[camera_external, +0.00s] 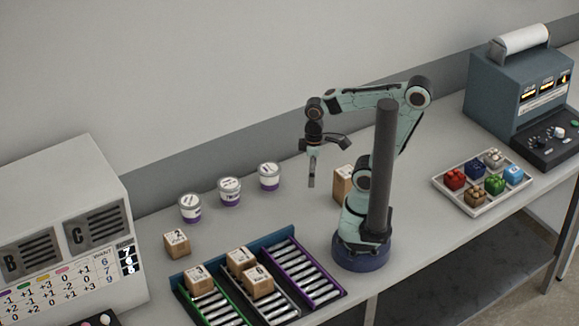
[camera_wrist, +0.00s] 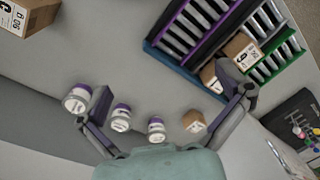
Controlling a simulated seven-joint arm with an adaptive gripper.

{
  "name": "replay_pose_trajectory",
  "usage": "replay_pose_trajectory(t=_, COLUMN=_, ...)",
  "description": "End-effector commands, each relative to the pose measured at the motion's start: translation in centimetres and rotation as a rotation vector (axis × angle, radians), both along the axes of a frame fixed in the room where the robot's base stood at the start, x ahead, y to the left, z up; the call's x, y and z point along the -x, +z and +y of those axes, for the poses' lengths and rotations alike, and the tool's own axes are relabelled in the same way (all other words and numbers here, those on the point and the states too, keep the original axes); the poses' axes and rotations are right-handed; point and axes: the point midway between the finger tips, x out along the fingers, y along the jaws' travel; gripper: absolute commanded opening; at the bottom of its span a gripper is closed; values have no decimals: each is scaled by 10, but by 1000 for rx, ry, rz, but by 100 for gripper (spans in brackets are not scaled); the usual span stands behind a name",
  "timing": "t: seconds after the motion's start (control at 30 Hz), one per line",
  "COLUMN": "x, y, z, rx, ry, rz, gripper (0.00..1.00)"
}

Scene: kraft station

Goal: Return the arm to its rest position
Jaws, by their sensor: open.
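My gripper (camera_external: 312,170) hangs pointing down above the grey table (camera_external: 290,200), left of my arm's base, with nothing in it. In the wrist view my gripper (camera_wrist: 172,98) has its two fingers spread wide apart. One finger overlaps the view of a white and purple cup, the other overlaps the view of a box in the rack. My arm is raised and bent at the elbow. No object is held.
Three white and purple cups (camera_external: 230,191) stand along the back. A cardboard box (camera_external: 177,244) stands by a roller rack (camera_external: 300,272) holding boxes. Another box (camera_external: 342,184) is behind my arm. A tray of coloured items (camera_external: 448,196) and a printer machine (camera_external: 510,90) stand right; a panelled cabinet (camera_external: 75,190) left.

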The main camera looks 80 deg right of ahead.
Motion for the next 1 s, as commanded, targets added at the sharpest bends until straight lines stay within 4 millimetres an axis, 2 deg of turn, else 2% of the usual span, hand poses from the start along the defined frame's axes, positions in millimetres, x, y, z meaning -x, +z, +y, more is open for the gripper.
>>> replay_pose_trajectory(t=0.03, x=9, y=0, z=4, rx=6, ry=-5, rz=4, gripper=100)
replay_pose_trajectory(t=0.17, x=20, y=0, z=6, rx=14, ry=-27, rz=17, gripper=100)
replay_pose_trajectory(t=1.0, x=19, y=0, z=6, rx=14, ry=-27, rz=15, gripper=100)
